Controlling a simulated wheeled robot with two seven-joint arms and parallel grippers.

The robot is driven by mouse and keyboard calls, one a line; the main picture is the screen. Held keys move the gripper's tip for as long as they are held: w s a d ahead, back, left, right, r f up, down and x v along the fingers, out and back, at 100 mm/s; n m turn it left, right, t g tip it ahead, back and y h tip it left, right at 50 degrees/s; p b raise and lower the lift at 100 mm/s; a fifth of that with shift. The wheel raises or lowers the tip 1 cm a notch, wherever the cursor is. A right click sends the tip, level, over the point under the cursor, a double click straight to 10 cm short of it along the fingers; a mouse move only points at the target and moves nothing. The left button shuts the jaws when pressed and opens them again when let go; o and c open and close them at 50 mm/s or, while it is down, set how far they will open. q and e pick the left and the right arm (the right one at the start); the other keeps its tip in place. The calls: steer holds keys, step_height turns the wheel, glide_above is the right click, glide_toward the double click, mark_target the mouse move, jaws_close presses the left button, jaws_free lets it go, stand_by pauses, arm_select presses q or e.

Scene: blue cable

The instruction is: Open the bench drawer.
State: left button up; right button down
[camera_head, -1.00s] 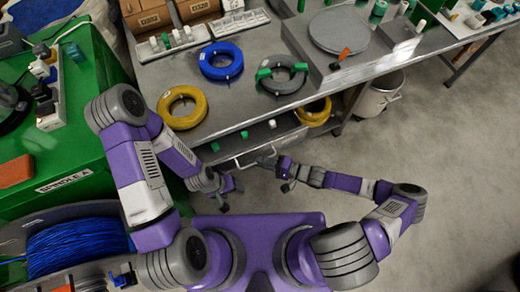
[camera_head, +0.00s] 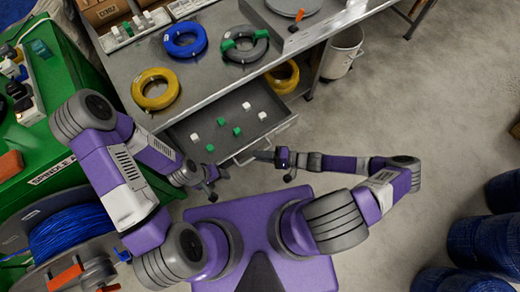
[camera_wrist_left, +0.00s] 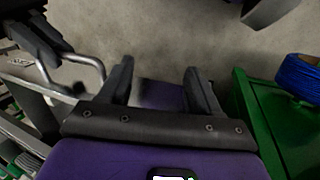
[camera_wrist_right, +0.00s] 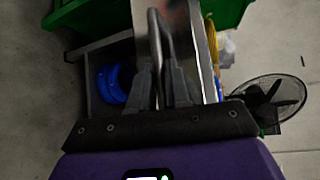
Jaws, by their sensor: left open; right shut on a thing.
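The bench drawer (camera_head: 225,128) is pulled out from under the bench (camera_head: 205,78) in the head view, with several white and green pieces lying on its floor. Its bar handle (camera_head: 244,156) runs along the drawer front. My right gripper (camera_head: 264,156) is shut on the handle; the right wrist view shows the bar between its fingers (camera_wrist_right: 164,80). My left gripper (camera_head: 214,184) is open and empty, left of the handle and near the drawer's front left corner. Its spread fingers (camera_wrist_left: 160,85) show in the left wrist view, with the handle (camera_wrist_left: 88,62) off to the left.
Yellow (camera_head: 156,89), blue (camera_head: 185,40) and dark grey (camera_head: 245,44) cable coils lie on the bench top. A green cabinet (camera_head: 55,130) and a blue cable spool (camera_head: 70,232) stand at left.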

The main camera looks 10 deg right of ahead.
steer(key=shift+w+d, duration=0.1)
steer(key=c, duration=1.2)
jaws_free()
steer(key=shift+o, duration=0.2)
steer(key=p+v, duration=0.1)
steer(key=v, duration=0.6)
steer(key=shift+d, duration=0.25)
